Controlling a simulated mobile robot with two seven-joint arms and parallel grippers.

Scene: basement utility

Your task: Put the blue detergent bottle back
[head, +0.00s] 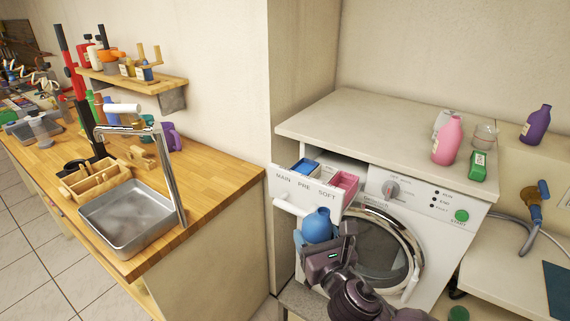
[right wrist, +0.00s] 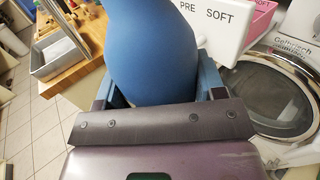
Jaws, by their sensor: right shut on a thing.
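The blue detergent bottle (head: 318,226) is in my right gripper (head: 326,240), in front of the washing machine and just below its open detergent drawer (head: 305,186). In the right wrist view the bottle (right wrist: 152,50) stands between the two fingers of the gripper (right wrist: 155,95), which is shut on it. Its lower part is hidden by the gripper. The drawer front reads MAIN, PRE, SOFT; a blue and a pink compartment show behind it. My left gripper is not in view.
On the white top (head: 370,128) above the washing machine (head: 415,215) stand a pink bottle (head: 447,140), a green box (head: 478,166) and clear containers. A purple bottle (head: 535,125) stands farther right. The left part of the top is clear. A wooden counter with a metal sink (head: 128,215) is at left.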

